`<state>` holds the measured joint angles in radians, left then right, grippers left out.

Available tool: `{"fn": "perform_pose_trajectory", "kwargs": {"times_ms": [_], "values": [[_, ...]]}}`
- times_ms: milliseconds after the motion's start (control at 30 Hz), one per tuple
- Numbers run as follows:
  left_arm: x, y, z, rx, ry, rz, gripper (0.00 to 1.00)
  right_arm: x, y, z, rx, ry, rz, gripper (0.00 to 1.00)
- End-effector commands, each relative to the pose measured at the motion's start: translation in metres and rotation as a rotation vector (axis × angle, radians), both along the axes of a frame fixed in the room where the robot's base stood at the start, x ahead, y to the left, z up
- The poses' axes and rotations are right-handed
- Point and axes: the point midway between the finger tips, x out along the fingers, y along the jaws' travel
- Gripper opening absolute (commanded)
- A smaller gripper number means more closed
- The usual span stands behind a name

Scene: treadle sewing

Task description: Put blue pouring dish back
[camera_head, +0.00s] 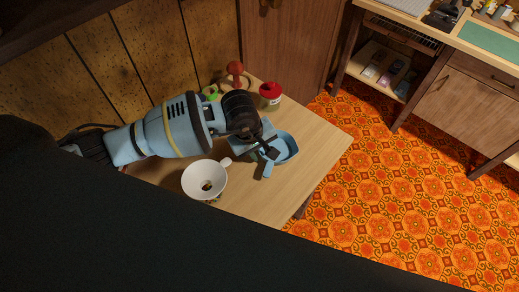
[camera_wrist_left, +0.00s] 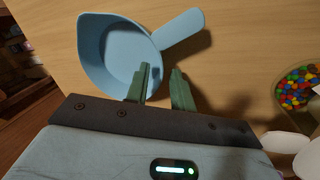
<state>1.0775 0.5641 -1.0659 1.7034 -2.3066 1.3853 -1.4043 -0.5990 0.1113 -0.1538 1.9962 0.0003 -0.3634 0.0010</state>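The blue pouring dish (camera_head: 287,147) sits on the small wooden table, near its right edge. In the left wrist view the dish (camera_wrist_left: 105,45) shows its hollow, and its flat handle (camera_wrist_left: 180,29) points to the upper right. My left gripper (camera_head: 267,154) is over the table at the dish, partly covering it in the head view. In the wrist view its two green fingers (camera_wrist_left: 160,76) are apart with a gap between them. The left finger overlaps the dish's rim near the handle; whether it touches cannot be told. The handle lies beyond the fingertips. My right gripper is not in view.
A white cup (camera_head: 203,178) stands close to the left of the dish. Colourful candies (camera_wrist_left: 300,85) show at the right in the wrist view. A red-lidded jar (camera_head: 271,93) and a red knobbed object (camera_head: 235,70) stand behind. The table's right part (camera_head: 320,140) is clear.

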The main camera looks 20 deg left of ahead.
Motion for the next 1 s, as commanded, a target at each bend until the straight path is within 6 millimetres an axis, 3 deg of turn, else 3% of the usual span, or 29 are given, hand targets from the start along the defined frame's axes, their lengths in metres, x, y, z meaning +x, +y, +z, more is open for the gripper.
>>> {"fn": "perform_pose_trajectory", "kwargs": {"times_ms": [367, 800, 1000], "values": [[-0.001, 0.002, 0.01, 0.0, -0.003, -0.001, 0.24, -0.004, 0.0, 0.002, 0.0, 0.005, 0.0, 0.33], [-0.015, 0.015, 0.089, 0.001, -0.004, 0.0, 0.24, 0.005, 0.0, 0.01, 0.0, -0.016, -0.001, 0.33], [-0.02, 0.018, 0.112, 0.0, -0.002, -0.001, 0.24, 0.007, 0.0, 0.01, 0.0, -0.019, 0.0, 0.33]]}}
